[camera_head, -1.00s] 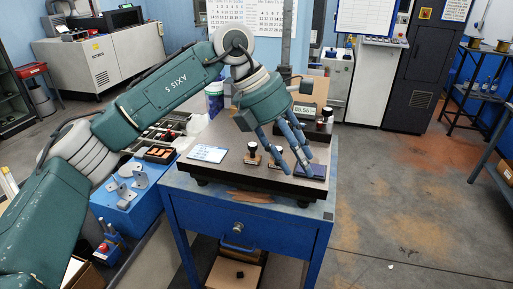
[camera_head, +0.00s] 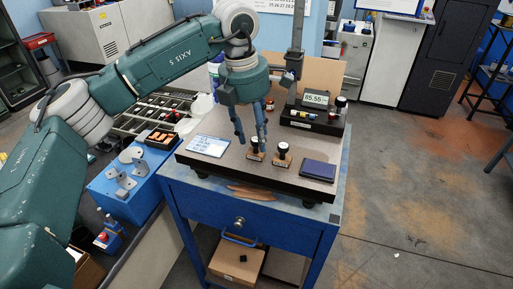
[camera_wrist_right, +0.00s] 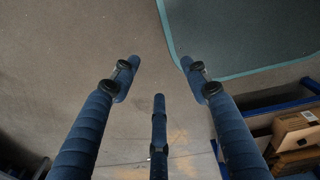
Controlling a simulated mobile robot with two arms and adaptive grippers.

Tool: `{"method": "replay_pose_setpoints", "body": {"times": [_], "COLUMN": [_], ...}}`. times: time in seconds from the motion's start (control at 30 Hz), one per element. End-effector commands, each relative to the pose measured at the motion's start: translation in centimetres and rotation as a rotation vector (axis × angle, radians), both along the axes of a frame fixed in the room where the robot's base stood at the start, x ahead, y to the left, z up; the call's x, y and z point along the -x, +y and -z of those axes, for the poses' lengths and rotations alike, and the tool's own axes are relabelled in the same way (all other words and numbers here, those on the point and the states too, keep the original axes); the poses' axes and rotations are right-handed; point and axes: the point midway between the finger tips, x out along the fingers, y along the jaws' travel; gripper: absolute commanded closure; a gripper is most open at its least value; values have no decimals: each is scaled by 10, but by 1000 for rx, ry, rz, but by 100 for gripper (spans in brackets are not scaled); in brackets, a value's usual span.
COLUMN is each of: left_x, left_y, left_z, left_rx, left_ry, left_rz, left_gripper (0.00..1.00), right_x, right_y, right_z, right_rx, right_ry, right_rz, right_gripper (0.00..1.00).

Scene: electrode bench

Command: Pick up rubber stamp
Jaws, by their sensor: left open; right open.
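The left stamp (camera_head: 255,154) is partly covered by a blue finger of my left gripper (camera_head: 251,140). The right stamp (camera_head: 282,158) stands just beside it, uncovered. My left gripper is open, pointing down, its fingers at the left stamp; I cannot tell whether they touch it. My right gripper (camera_wrist_right: 160,70) shows in the right wrist view, its blue fingers spread and empty above the floor. No stamp shows there.
A purple ink pad (camera_head: 319,170) lies right of the stamps and a white card (camera_head: 207,146) lies left. A display device (camera_head: 316,99) and a dark holder with small bottles (camera_head: 312,121) stand behind.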

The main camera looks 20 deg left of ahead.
Motion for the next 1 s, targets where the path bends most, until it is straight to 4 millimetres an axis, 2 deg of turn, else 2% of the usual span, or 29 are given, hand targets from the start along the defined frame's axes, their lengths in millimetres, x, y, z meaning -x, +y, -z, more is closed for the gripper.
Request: {"method": "replay_pose_setpoints", "body": {"times": [0.03, 0.17, 0.27, 0.47, 0.67, 1.0], "left_x": [0, -2, -3, -3, -3, -3], "left_y": [1, -1, -2, -2, -2, -2], "left_z": [4, 21, 26, 27, 27, 26], "left_rx": [0, 0, 1, 1, 1, 1], "left_ry": [4, 2, 0, -1, -1, -1], "left_rz": [-1, -1, 0, 0, 0, 0], "left_gripper": [58, 58, 58, 58, 98, 100], "right_x": [-15, -32, -31, -13, -2, -11], "right_y": [2, 4, 5, 5, 4, 3], "right_z": [-12, -16, -16, -14, -13, -13], "right_rx": [-3, -8, -9, -6, -5, -5], "right_ry": [-22, -49, -45, -19, -3, -16], "right_rz": [0, 0, 0, 2, 1, 0], "right_gripper": [54, 54, 54, 54, 54, 54]}}
